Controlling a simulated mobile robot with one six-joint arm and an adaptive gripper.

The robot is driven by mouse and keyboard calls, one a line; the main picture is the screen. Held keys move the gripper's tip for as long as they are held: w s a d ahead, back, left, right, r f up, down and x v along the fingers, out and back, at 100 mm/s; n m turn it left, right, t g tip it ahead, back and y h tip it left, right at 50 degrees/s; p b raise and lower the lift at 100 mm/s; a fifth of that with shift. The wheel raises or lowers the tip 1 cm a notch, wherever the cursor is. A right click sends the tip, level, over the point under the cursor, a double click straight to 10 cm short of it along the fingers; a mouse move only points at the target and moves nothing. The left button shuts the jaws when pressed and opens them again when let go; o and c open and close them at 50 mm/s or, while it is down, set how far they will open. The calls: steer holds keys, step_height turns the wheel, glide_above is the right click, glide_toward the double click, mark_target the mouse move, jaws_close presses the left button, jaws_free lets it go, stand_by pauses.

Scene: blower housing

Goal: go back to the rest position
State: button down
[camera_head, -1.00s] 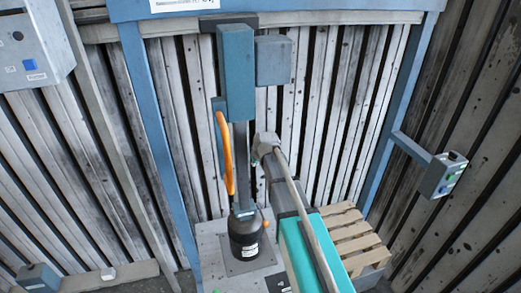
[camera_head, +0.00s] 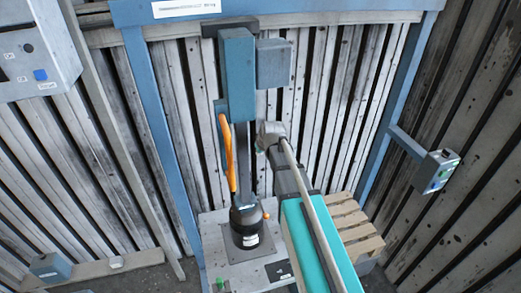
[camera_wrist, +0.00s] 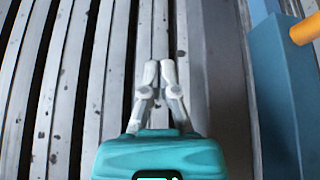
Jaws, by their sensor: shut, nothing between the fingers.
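My gripper (camera_wrist: 159,68) shows in the wrist view with its two pale fingers close together at the tips and nothing between them. The slatted wall fills the picture beyond it. In the head view my arm reaches up from the lower right, and its far end is beside the blue column unit (camera_head: 237,75). The gripper fingers cannot be made out clearly there. The orange handle (camera_head: 229,155) of the column unit is to the left of my arm. A blue part (camera_wrist: 280,85) and an orange piece (camera_wrist: 306,29) show at the right in the wrist view.
A black cylinder (camera_head: 245,228) stands on a pale base plate (camera_head: 215,245). A wooden pallet (camera_head: 352,226) lies to the right of my arm. A button box (camera_head: 437,172) juts out at the right, and a grey control panel (camera_head: 35,50) hangs at upper left. Slatted walls (camera_head: 60,165) surround the space.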

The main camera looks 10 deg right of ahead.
stand_by(0.6)
steer(key=s+f+m+g+b, duration=0.1)
steer(key=s+f+g+b, duration=0.1)
steer(key=s, duration=0.6)
steer(key=s+f+m+g+h+b, duration=0.1)
steer(key=s+f+g+b, duration=0.1)
steer(key=s+f+b, duration=0.2)
steer(key=s+d+f+m+g+b, duration=0.1)
steer(key=s+f+b, duration=0.3)
steer(key=s, duration=0.7)
step_height(320, 180, down, 2)
steer(key=shift+s+f+g, duration=0.2)
steer(key=shift+s+g, duration=0.1)
steer(key=shift+g, duration=0.1)
